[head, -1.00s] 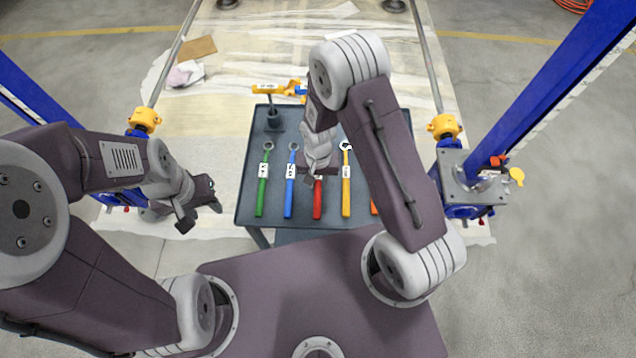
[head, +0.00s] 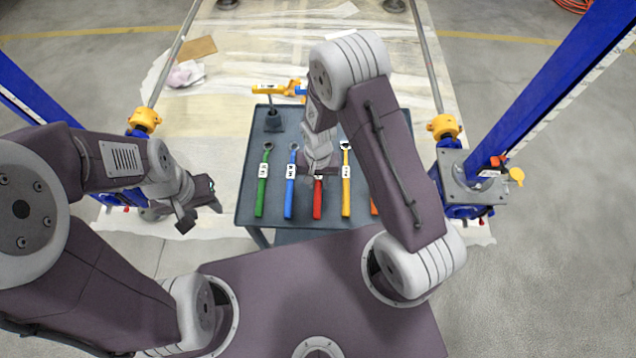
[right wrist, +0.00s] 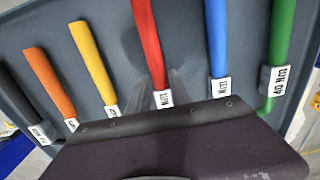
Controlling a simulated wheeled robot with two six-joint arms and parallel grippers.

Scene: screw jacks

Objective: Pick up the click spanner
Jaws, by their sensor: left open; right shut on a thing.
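Several spanners with coloured handles and white labels lie in a row on a grey cart top (head: 400,150): green (head: 261,200), blue (head: 289,203), red (head: 317,206), yellow (head: 346,200), orange (head: 374,209). In the right wrist view a black one (right wrist: 18,100) also shows. The red spanner's head is hidden behind my gripper. My left gripper (head: 203,207) is open and empty, left of the cart.
A yellow tool (head: 268,90) rests on a grey stand (head: 273,121) at the cart's back left. Blue posts with yellow-topped jacks (head: 145,119) (head: 444,127) stand on both sides. The neighbouring blue and yellow spanners lie close to the red one.

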